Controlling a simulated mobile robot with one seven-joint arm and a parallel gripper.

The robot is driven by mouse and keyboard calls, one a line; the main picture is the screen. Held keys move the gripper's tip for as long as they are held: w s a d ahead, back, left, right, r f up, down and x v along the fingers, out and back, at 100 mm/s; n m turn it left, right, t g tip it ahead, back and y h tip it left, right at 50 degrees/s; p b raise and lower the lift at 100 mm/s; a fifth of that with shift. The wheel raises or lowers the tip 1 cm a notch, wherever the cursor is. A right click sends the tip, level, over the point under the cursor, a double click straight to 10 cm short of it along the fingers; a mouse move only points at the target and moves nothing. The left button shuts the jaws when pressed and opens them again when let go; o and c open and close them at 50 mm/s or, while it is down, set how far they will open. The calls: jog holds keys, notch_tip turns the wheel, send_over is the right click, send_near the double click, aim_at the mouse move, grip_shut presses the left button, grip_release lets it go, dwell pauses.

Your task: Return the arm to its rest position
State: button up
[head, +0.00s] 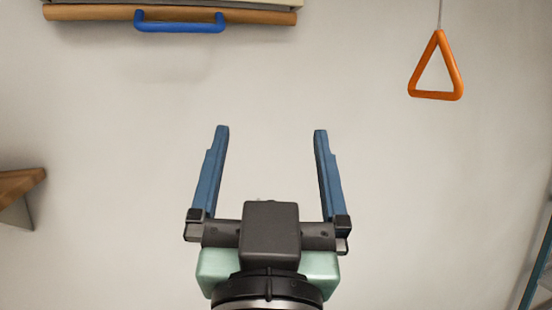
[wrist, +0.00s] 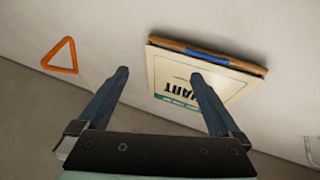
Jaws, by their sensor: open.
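My gripper (head: 271,130) is in the lower middle of the head view, with two blue fingers spread wide apart and pointing up the picture. Nothing is between the fingers, and they touch nothing that I can see. In the wrist view my gripper (wrist: 158,74) shows the same two fingers, open and empty, against a pale wall. My wrist's dark housing and pale green body show below the fingers in the head view.
A wooden bar (head: 262,17) with a blue handle (head: 180,27) is at the top left. An orange triangular pull (head: 459,75) hangs from a cord at the upper right. A wooden shelf (head: 18,183) juts in at left. A lettered panel (wrist: 170,75) is beside the right finger in the wrist view.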

jog(key=s+r+t, duration=0.3)
jog(key=s+r, duration=0.2)
jog(key=r, duration=0.3)
jog(key=shift+s+d+r+n+t, duration=0.2)
jog(key=shift+s+n+t, duration=0.1)
jog(key=shift+s+n, duration=0.1)
